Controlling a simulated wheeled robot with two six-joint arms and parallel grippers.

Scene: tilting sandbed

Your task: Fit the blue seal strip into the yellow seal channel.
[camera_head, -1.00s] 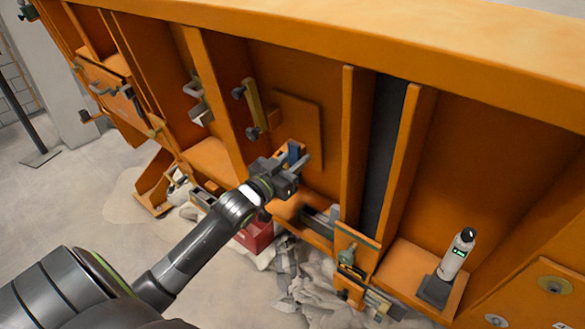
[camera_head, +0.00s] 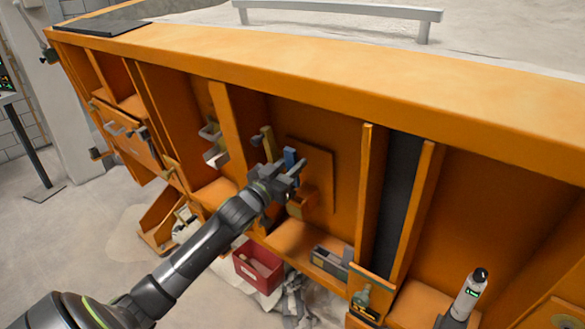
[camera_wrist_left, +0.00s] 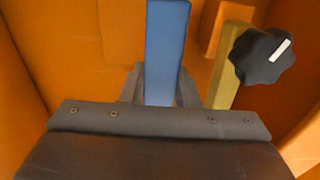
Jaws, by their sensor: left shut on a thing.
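The blue seal strip (camera_head: 290,158) stands roughly upright in my left gripper (camera_head: 284,178), which is shut on it. In the left wrist view the strip (camera_wrist_left: 167,45) rises between the two grey fingers (camera_wrist_left: 160,88). The yellow seal channel (camera_head: 268,143) is on the orange panel, just left of the strip in the head view; its lower part is hidden behind the gripper. In the left wrist view the channel (camera_wrist_left: 231,60) shows right of the strip, with a gap between them, and a black knob (camera_wrist_left: 263,56) is beside it. My right gripper is not in view.
An orange block (camera_head: 303,203) is on the panel just right of the gripper. Upright orange ribs (camera_head: 365,185) divide the bays. Floor at left is open.

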